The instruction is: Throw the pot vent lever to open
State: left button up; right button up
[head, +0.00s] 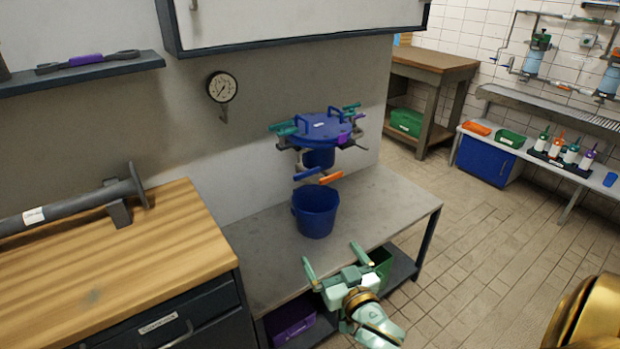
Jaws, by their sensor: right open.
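The blue pot (322,130) is fixed at the back wall, with a round lid, lid handles and green clamps at its rim. A small purple part (343,140) sits at its right front rim. Below the pot are a blue bar (306,174) and an orange bar (330,178); I cannot tell which part is the vent lever or how it is set. My right gripper (334,258) is open and empty, low in front of the pot near the front edge of the grey table, apart from the bars. My left gripper is out of view.
A blue bucket (315,211) stands on the grey table (262,246) beneath the pot. A wooden counter (110,245) with a grey flanged pipe (75,208) is at left. A gauge (222,87) is on the wall. The tiled floor at right is clear.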

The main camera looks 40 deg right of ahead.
aim_at(304, 173)
jog(key=i+l+u, duration=0.1)
jog(key=l+u, duration=0.35)
jog(key=l, duration=0.9)
